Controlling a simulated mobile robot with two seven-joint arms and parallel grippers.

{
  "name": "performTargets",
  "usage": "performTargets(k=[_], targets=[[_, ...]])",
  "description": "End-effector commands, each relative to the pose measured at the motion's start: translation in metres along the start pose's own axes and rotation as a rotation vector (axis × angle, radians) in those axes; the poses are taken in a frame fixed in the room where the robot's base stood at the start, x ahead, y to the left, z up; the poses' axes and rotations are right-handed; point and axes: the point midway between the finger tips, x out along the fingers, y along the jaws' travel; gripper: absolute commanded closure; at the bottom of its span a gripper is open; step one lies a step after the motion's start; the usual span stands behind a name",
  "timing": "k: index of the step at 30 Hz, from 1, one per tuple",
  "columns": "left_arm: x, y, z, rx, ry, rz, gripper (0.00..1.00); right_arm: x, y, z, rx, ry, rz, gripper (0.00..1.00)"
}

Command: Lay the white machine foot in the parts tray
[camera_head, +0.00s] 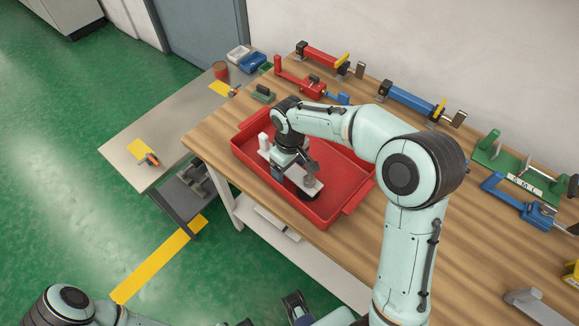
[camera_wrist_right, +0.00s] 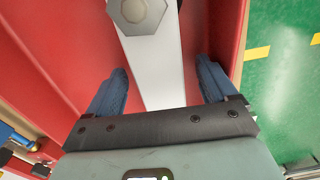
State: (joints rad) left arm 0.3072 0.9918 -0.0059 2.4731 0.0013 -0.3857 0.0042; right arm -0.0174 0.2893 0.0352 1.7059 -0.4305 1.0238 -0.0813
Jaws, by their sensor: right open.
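The white machine foot (camera_head: 315,188) is a pale flat bar with a grey hex-headed piece near one end. It lies inside the red parts tray (camera_head: 350,206), partly hidden by my right gripper. In the right wrist view the foot (camera_wrist_right: 156,72) runs between the two blue fingers, with a gap on each side, and the tray (camera_wrist_right: 65,50) shows around it. My right gripper (camera_head: 290,172) is open, low over the foot; it also shows in the wrist view (camera_wrist_right: 160,92). A part that looks like my left gripper (camera_head: 297,308) is cut off at the bottom edge.
The tray sits on a wooden bench (camera_head: 235,185). Red, blue and green clamps (camera_head: 410,100) line the back and right. Small bins (camera_head: 238,54) stand at the far corner. A grey side table (camera_head: 180,120) adjoins on the left. My right arm covers the tray's right side.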

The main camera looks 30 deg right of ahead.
Motion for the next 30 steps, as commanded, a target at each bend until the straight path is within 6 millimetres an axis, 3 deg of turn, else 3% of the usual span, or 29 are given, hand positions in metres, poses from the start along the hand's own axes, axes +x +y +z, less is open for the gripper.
performTargets(k=[12, 18, 30], targets=[[-0.012, 0.005, -0.001, 0.002, 0.005, 0.002, 0.44, -0.087, 0.000, -0.002, -0.001, 0.009, 0.001, 0.15], [-0.018, 0.007, -0.002, 0.002, 0.007, 0.002, 0.44, -0.119, 0.000, -0.001, -0.001, 0.007, 0.001, 0.15], [-0.019, 0.008, -0.002, 0.003, 0.007, 0.002, 0.44, -0.131, 0.000, 0.000, -0.001, 0.005, 0.000, 0.15]])
